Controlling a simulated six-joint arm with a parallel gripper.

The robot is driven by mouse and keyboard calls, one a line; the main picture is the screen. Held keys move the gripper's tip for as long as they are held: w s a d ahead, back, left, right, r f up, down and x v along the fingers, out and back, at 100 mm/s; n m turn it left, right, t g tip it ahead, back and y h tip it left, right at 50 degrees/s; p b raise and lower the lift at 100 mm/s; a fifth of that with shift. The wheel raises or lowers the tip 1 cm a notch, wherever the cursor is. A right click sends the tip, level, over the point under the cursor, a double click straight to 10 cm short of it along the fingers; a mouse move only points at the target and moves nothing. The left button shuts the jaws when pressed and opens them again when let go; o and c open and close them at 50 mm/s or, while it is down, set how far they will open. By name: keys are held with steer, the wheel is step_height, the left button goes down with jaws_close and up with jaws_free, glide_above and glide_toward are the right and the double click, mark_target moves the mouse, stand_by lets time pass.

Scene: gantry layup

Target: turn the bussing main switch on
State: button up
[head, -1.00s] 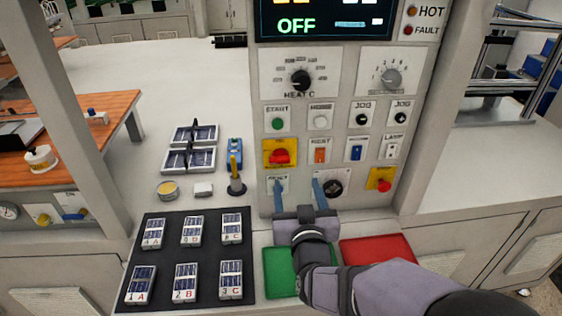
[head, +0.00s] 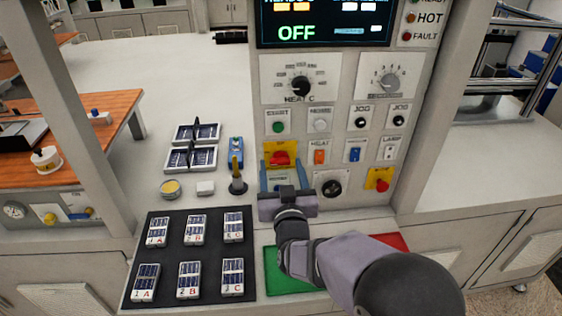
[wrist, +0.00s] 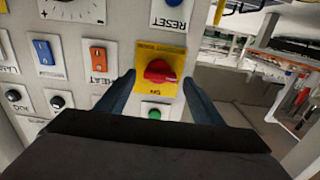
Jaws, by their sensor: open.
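The main switch is a red rotary knob (head: 281,159) on a yellow plate on the panel's left side. In the wrist view the picture is upside down, and the red knob (wrist: 160,72) lies roughly crosswise on its yellow plate (wrist: 160,93). My gripper (head: 283,171) is open in front of the switch, its blue fingers to either side of the lower plate. In the wrist view my gripper (wrist: 158,80) has one fingertip on each side of the knob, with visible gaps. I cannot tell how deep the fingertips reach. The display (head: 325,22) reads OFF.
A green start button (head: 278,127) sits above the switch, and an orange heat rocker (head: 320,157) is to its right. The blue reset button (wrist: 173,4) shows in the wrist view. A red emergency knob (head: 381,185) is at lower right. A black mat (head: 211,260) holds several panels.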

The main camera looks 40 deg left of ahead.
steer(key=shift+w+a, duration=0.45)
steer(key=shift+w, duration=0.05)
steer(key=c, duration=1)
steer(key=shift+c, duration=0.2)
